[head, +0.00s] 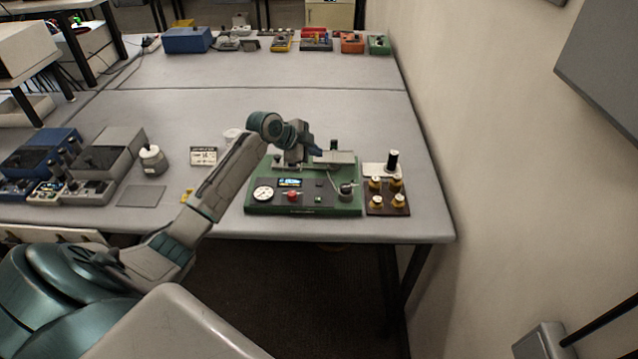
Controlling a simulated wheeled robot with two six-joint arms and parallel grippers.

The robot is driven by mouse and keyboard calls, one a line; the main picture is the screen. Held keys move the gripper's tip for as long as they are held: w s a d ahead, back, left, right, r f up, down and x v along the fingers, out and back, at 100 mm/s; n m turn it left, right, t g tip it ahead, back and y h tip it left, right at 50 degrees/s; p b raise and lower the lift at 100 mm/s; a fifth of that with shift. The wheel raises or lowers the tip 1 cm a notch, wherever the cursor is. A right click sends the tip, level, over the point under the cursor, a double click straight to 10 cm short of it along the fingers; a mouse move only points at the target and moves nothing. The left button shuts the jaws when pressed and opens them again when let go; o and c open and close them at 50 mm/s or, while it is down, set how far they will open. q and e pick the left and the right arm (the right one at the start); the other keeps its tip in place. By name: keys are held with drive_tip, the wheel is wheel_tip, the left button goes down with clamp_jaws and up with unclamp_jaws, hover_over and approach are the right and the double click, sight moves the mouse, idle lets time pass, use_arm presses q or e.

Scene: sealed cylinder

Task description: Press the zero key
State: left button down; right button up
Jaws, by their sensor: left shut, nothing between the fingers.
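A green instrument panel (305,209) sits near the front right edge of the table. Its dark face carries a round white gauge (263,193), a small lit display (290,182), a red button (292,196) and a small dark key (319,183). The labels are too small to read, so I cannot tell which one is the zero key. My left gripper (316,152) is over the back part of the panel, behind the display and keys. It is shut and empty, and my wrist hides part of the panel's back. My right gripper is out of view.
A brown block with brass-coloured knobs (386,199) stands right of the panel, beside a black-topped post (392,160). A small sign (203,156) and a grey jar (152,160) stand to the left. The wall is close on the right. The table middle is clear.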

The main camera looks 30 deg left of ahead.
sight(319, 184)
use_arm(q)
drive_tip(key=shift+f, duration=0.1)
wheel_tip(319, 184, down, 9)
drive_tip(key=b, duration=0.6)
idle(2.0)
drive_tip(key=shift+f+b, duration=0.25)
drive_tip(key=shift+b, duration=0.1)
drive_tip(key=shift+f+b, duration=0.3)
drive_tip(key=shift+f, duration=0.1)
idle(0.5)
drive_tip(key=shift+r, duration=0.1)
drive_tip(key=shift+r+p, duration=0.6)
drive_tip(key=shift+r, duration=0.15)
